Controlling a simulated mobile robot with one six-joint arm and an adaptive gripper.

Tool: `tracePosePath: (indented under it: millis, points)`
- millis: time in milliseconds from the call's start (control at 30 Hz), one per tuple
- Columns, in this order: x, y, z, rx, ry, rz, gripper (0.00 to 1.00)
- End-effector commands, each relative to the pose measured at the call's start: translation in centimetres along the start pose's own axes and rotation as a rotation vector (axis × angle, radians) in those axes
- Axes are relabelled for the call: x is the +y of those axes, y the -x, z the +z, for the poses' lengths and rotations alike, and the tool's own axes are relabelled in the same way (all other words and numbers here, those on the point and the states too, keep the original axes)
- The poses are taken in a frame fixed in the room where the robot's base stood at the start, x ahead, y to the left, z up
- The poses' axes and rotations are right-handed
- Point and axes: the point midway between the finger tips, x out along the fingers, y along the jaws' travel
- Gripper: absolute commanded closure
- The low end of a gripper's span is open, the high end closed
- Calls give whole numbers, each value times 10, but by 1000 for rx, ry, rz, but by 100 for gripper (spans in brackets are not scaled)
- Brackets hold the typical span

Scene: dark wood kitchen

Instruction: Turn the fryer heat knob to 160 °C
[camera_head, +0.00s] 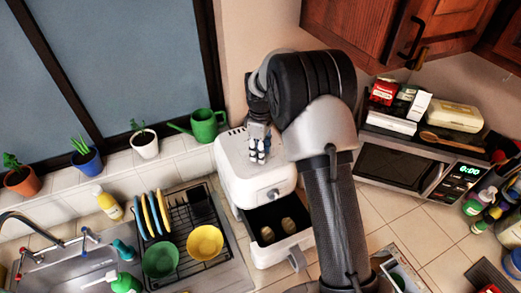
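The white fryer (235,178) stands on the counter at the centre. Its drawer (262,258) is pulled out, with two brownish lumps (268,234) inside. A small grey knob-like part (272,194) shows on the fryer's front, above the drawer; no temperature marks can be read. My gripper (258,158) points down at the fryer's top, near its right side. Its fingers look close together, but whether they are shut, hold something or touch the top cannot be told. The gripper and arm cover part of the top.
A dish rack (192,268) with plates and bowls and a sink (60,262) lie left. A green watering can (203,124) stands behind the fryer. A microwave (395,166) with boxes on top is right, under a wooden cabinet (375,27). Bottles stand far right.

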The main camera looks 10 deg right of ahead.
Motion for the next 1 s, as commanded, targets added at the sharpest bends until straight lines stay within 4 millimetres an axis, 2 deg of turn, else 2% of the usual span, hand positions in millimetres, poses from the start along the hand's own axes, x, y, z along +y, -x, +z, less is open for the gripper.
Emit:
tracePosePath:
  millis: [67, 400, 733, 1000]
  points:
    - [0, 0, 0, 0, 0, 0, 74]
    - [0, 0, 0, 0, 0, 0, 97]
    - [0, 0, 0, 0, -46, 0, 97]
    - [0, 0, 0, 1, -218, 1, 97]
